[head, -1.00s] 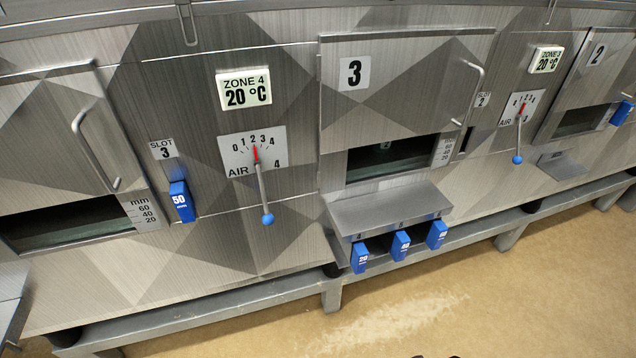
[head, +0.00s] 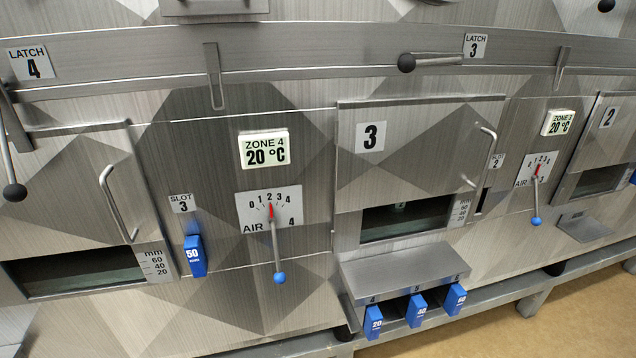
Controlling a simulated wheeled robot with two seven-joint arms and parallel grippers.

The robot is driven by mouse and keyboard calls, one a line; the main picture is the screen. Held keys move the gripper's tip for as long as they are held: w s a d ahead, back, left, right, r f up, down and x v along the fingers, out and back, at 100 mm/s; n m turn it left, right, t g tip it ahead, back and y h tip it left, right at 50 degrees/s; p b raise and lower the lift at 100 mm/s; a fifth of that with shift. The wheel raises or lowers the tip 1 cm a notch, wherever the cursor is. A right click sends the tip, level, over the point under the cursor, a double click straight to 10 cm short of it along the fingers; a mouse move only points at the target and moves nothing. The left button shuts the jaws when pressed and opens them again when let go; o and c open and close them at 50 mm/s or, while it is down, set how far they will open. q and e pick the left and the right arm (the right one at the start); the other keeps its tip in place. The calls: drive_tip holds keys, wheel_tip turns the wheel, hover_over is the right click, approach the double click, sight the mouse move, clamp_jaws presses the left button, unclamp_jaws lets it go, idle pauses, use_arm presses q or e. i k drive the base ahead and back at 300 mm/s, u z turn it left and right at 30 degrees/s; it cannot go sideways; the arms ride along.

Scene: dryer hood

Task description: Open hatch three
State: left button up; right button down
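Hatch three (head: 418,150) is a metal panel with a "3" label (head: 370,136) in the middle right of the head view. A dark window-like gap (head: 405,219) shows below its lower edge. Its bar handle (head: 484,158) is on its right side. Latch 3 (head: 432,62), a lever with a black ball at its left end, lies about level on the rail above the hatch, beside the "LATCH 3" label (head: 475,46). Neither of my grippers is in view.
A shelf (head: 400,269) with blue tagged blocks (head: 417,310) juts out below hatch three. The AIR lever (head: 278,250) and the zone 4 display (head: 265,149) are to its left. Latch 4 (head: 10,160) hangs down at the far left. Floor shows at bottom right.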

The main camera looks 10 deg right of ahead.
sight(388, 150)
drive_tip(key=z, duration=0.05)
drive_tip(key=k, duration=0.6)
drive_tip(key=z, duration=1.35)
drive_tip(key=i, duration=0.5)
